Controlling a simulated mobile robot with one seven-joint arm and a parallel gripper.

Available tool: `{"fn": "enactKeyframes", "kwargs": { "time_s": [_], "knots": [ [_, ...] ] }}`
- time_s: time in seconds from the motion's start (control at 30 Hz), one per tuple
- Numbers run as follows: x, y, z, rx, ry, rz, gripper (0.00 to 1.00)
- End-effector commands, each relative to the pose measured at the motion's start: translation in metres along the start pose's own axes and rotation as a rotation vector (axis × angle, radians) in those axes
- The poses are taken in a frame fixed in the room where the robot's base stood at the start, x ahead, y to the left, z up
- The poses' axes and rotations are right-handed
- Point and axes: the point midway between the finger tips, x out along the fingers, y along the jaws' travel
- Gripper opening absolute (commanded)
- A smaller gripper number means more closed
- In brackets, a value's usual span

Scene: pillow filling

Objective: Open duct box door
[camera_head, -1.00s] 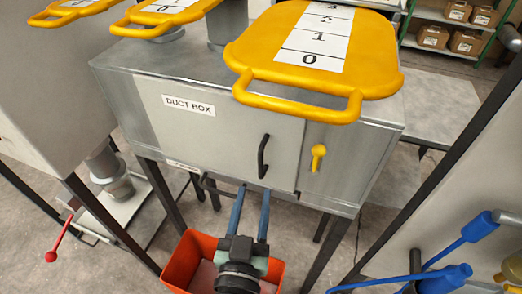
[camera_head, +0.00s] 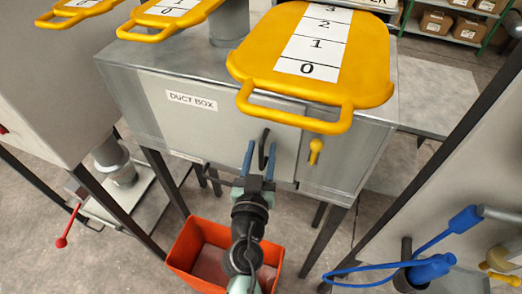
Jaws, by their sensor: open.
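The duct box (camera_head: 150,120) is a grey metal cabinet on dark legs, labelled "DUCT BOX". Its light front door (camera_head: 225,125) looks closed. A black vertical handle (camera_head: 263,150) sits on the right part of the door. A yellow lever (camera_head: 316,151) is on the panel right of the door and hangs down. My gripper (camera_head: 260,160) is open, with its two blue fingers pointing at the door on either side of the black handle in the picture. I cannot tell whether the fingers touch the handle or the door.
An orange bin (camera_head: 190,250) stands on the floor below my arm. A yellow slide gate (camera_head: 365,70) with a numbered scale juts over the box top. Blue handles (camera_head: 432,268) are at the lower right. A red lever (camera_head: 62,242) is at the left.

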Motion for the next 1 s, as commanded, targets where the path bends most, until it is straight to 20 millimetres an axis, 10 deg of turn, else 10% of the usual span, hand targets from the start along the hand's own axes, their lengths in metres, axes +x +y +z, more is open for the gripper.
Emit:
{"fn": "enactKeyframes", "kwargs": {
  "time_s": [0.27,1.0],
  "knots": [
    [-0.0003,-0.0002,-0.0001,0.0,0.0,0.0,0.0],
    [-0.0003,-0.0002,-0.0003,0.0,0.0,0.0,0.0]
  ]
}}
